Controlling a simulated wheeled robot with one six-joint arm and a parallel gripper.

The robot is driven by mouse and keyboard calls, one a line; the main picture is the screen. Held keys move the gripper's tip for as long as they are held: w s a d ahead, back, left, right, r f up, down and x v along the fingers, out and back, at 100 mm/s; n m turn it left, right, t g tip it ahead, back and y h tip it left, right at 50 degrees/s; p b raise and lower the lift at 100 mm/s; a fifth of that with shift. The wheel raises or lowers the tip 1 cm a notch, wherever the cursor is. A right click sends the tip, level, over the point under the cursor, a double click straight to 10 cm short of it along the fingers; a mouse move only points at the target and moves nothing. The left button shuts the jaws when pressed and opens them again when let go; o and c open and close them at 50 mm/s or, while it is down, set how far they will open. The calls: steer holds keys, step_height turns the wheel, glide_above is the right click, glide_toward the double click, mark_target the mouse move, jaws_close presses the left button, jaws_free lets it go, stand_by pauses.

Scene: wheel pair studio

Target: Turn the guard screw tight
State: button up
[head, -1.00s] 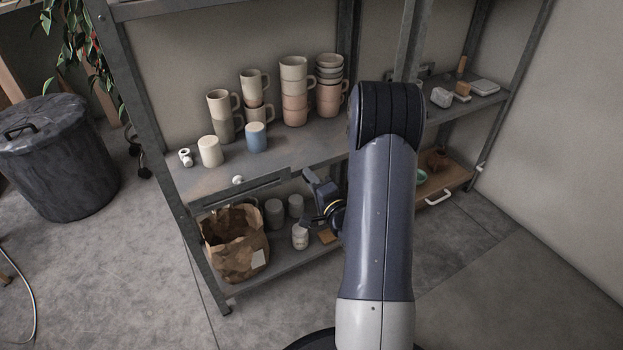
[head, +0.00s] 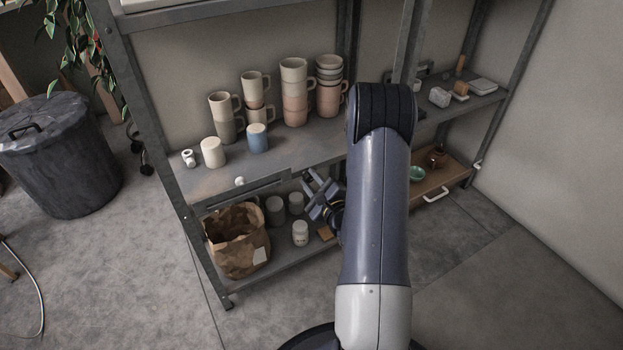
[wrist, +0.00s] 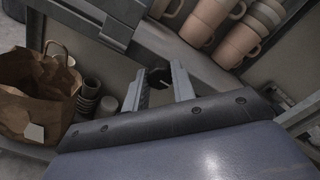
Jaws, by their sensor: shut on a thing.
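A dark, many-sided screw head (wrist: 158,77) shows between my two fingertips in the wrist view, at the shelf's front edge. I take it to be the guard screw. My gripper (wrist: 160,84) is shut on it, one finger on each side. In the head view my gripper (head: 312,186) is at the front edge of the middle shelf, left of my arm, and the screw cannot be made out there. How tight the screw is cannot be told. A grey guard-like strip (head: 262,188) runs along the shelf front to the left.
Stacked mugs (head: 294,90) stand on the middle shelf (head: 205,178) above. Below are a paper bag (head: 236,240), grey cups and a white jar (head: 300,233). A steel post (head: 404,50) stands behind my arm.

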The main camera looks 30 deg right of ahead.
steer(key=shift+m, duration=0.9)
steer(key=o, duration=1)
steer(key=s+p, duration=0.2)
steer(key=s, duration=0.8)
steer(key=shift+s+d, duration=0.2)
steer(key=shift+s, duration=0.2)
